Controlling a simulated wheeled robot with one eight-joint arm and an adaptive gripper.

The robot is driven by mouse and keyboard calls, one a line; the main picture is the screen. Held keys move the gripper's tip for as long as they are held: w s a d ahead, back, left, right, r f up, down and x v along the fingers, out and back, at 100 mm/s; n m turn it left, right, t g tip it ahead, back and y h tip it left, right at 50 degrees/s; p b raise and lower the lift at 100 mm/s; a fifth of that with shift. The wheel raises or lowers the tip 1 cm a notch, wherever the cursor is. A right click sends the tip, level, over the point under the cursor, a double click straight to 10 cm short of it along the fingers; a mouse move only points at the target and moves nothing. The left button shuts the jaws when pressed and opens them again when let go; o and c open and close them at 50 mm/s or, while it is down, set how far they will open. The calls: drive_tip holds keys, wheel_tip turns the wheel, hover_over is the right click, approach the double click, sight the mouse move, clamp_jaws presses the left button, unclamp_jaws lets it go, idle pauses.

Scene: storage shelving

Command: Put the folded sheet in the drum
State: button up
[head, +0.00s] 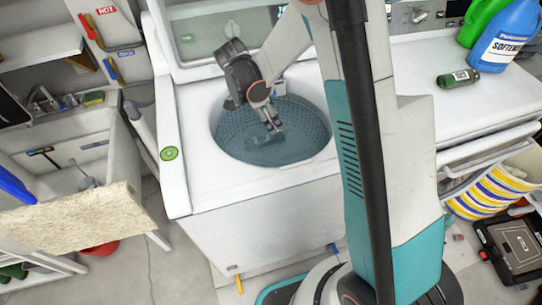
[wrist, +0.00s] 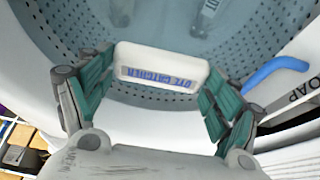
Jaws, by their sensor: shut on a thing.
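My gripper (head: 270,125) reaches down into the mouth of the washing machine's drum (head: 230,135), a perforated grey-blue tub with an open top. In the wrist view, the teal fingers of my gripper (wrist: 158,80) are shut on the folded sheet (wrist: 160,56), a small white piece with blue lettering that reads upside down, apparently "DYE CATCHER". The perforated drum wall (wrist: 262,42) shows behind it. In the head view the sheet is too small and too shaded to make out clearly. I cannot tell how far it is from the drum floor.
The washer's lid (head: 215,40) stands open behind the drum. A blue softener bottle (head: 505,38) and a dark green bottle (head: 458,78) are on the white machine at right. A sink (head: 80,150) stands at left. A blue curved thing (wrist: 275,72) shows in the wrist view.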

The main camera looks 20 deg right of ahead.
wheel_tip(320, 180, down, 18)
drive_tip(key=b, duration=0.6)
drive_tip(key=shift+f, duration=0.15)
drive_tip(key=shift+f+b, duration=0.35)
drive_tip(key=shift+b, duration=0.05)
drive_tip(key=shift+f, duration=0.15)
drive_tip(key=o, duration=0.6)
drive_tip(key=shift+o, duration=0.2)
